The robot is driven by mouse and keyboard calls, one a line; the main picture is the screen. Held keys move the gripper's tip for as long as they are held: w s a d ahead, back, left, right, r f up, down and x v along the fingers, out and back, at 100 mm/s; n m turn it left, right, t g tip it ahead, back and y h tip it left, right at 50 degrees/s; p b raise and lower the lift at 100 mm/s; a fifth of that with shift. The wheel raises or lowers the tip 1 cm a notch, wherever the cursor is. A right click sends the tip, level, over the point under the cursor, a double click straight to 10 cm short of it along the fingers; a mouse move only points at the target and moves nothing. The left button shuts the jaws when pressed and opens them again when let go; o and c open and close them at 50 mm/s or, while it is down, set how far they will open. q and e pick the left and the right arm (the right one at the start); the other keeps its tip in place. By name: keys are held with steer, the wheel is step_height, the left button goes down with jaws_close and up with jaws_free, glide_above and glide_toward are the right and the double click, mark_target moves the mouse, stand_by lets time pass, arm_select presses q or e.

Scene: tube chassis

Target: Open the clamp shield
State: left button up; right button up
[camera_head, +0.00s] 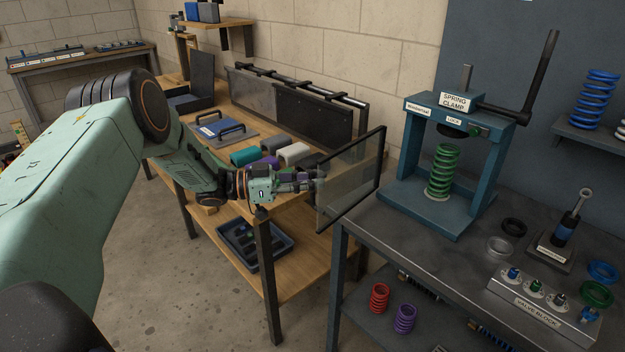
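The clamp shield (350,183) is a clear panel in a dark frame, standing upright and angled out at the left side of the spring clamp. The spring clamp (456,125) is a blue frame on the metal bench, with a green spring (441,172) upright inside it and a dark lever at its right. The shield is not in front of the spring. My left gripper (312,180) is at the shield's left edge, with its fingertips overlapping that edge. The fingers are too small and dark to show whether they grip it. My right gripper is not in view.
The metal bench (400,243) holds a valve block (540,305), loose rings and a blue-and-black tool (567,228). A wooden bench (232,108) behind my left arm carries dark panels, a handled plate (219,132) and coloured blocks.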

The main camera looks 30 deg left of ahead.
arm_select(q)
steer(key=shift+r, duration=0.1)
steer(key=v, duration=1.2)
steer(key=shift+s, duration=0.15)
steer(key=shift+d, duration=0.1)
